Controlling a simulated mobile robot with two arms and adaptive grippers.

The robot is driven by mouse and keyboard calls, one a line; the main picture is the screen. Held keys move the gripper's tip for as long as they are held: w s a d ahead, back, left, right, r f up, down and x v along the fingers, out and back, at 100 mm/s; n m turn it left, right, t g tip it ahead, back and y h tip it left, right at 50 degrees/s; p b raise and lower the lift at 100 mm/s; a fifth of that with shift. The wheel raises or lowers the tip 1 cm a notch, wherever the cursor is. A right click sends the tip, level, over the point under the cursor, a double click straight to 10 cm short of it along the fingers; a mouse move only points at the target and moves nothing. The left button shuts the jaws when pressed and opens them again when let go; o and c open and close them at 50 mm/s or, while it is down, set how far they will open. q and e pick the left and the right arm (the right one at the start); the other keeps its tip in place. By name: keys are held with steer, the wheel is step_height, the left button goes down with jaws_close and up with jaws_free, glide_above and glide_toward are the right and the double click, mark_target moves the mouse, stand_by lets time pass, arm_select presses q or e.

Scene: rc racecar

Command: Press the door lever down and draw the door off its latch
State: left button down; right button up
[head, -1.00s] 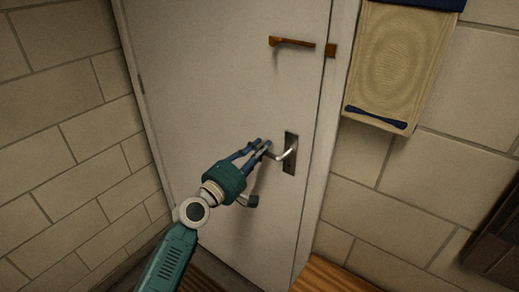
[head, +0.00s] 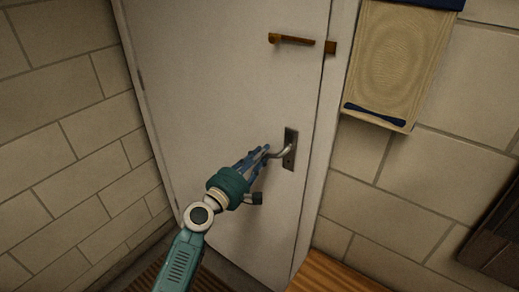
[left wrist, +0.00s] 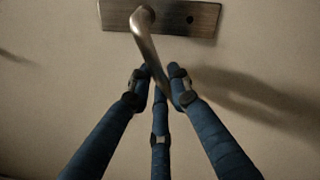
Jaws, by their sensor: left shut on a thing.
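The white door (head: 225,75) stands in its frame, and I see no clear gap at its right edge. Its metal lever (head: 281,152) comes out of a dark upright plate (head: 290,149) near that edge and points left. My left gripper (head: 262,153), with blue fingers, is shut on the free end of the lever. In the left wrist view the lever (left wrist: 148,48) runs from its plate (left wrist: 185,18) down between the three fingertips (left wrist: 158,85), which hide its tip. My right gripper is not in view.
A brown bar (head: 292,40) sits higher on the door, beside a brown piece (head: 330,48) on the frame. A beige cloth panel (head: 392,60) hangs on the right wall. A wooden surface (head: 330,275) lies at the lower right. A block wall (head: 70,130) stands at left.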

arm_select(q)
steer(key=shift+s+d+f+n+p, duration=0.1)
steer(key=shift+d+f+n+p, duration=0.1)
steer(key=shift+n, duration=0.45)
steer(key=shift+s+d+f+n+p, duration=0.1)
steer(key=shift+n+p, duration=0.05)
steer(key=shift+n, duration=0.5)
steer(key=shift+w, duration=0.1)
steer(key=shift+a, duration=0.1)
